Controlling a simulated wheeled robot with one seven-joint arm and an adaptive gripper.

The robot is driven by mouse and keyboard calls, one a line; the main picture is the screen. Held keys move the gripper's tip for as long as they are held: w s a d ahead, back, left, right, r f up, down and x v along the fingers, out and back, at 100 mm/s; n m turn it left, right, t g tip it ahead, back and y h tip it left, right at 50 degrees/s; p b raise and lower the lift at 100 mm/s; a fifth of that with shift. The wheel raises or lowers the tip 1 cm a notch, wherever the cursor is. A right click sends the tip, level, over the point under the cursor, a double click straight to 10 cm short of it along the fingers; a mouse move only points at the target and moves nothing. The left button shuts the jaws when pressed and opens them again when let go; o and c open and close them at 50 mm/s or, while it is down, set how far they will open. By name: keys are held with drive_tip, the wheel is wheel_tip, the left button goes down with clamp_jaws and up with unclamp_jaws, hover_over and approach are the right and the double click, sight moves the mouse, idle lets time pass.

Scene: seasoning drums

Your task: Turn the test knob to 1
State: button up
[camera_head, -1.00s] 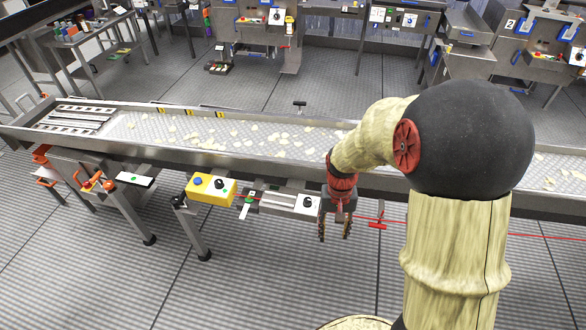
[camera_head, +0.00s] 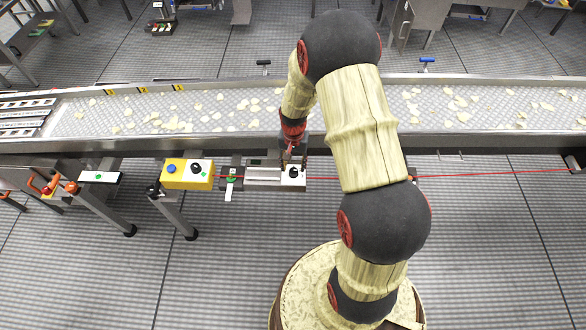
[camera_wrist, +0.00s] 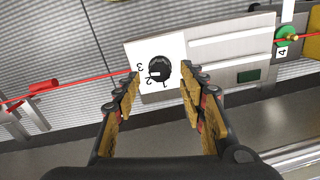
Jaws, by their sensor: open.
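The test knob is a small black knob (camera_wrist: 159,69) on a white plate (camera_wrist: 142,52) with the numbers 1, 2 and 3 around it. Its white mark appears to point at the 2. In the head view the knob (camera_head: 293,172) sits at the right end of a grey box below the conveyor's front edge. My gripper (camera_wrist: 160,78) is open, with one finger on each side of the knob in the wrist view; whether they touch it I cannot tell. In the head view my gripper (camera_head: 292,156) is just at the knob, partly blurred by its small size.
A yellow box (camera_head: 203,180) with a blue button and a black knob is left of the grey box. A red cord (camera_head: 470,174) runs along the front. The conveyor (camera_head: 220,110) with pale chips lies behind. Open floor lies in front.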

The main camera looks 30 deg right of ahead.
sight(293, 170)
drive_tip(key=shift+f, duration=1.55)
drive_tip(key=shift+c, duration=0.6)
clamp_jaws()
